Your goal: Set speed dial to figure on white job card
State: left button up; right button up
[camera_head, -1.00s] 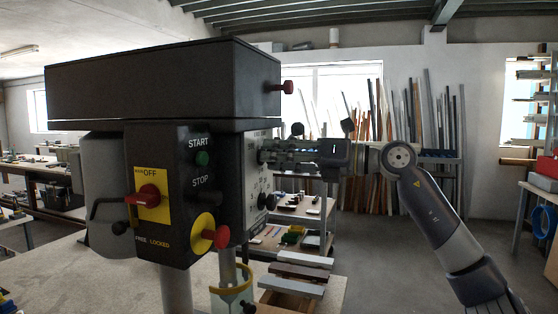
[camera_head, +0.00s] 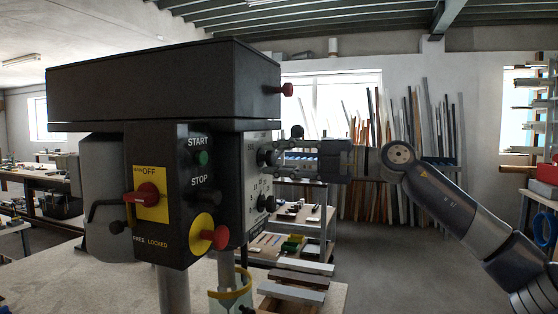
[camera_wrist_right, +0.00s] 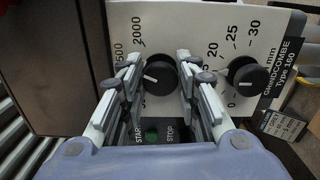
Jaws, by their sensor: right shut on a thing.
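The speed dial (camera_wrist_right: 160,75) is a round black knob with a white pointer line on a pale panel, marked 500 and 2000 beside it. The pointer line points left in the right wrist view. In the head view the dial (camera_head: 266,157) is the upper knob on the machine's right side. My right gripper (camera_head: 279,158) reaches it from the right, its fingers on both sides of the knob and shut on it. I cannot make out a white job card for certain. My left gripper is out of view.
A second black knob (camera_wrist_right: 247,76) with an mm scale sits close to the right finger. A small card (camera_wrist_right: 283,124) with unreadable print lies beyond it. The machine's control box has a red switch (camera_head: 148,193) and a red knob (camera_head: 214,238). A bench with wooden pieces (camera_head: 300,280) stands below.

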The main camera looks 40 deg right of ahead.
jog(key=m, duration=0.3)
jog(key=shift+m, duration=2)
jog(key=o, duration=1)
jog(key=shift+f, duration=0.1)
jog(key=shift+o, duration=0.2)
jog(key=shift+s+d, duration=0.1)
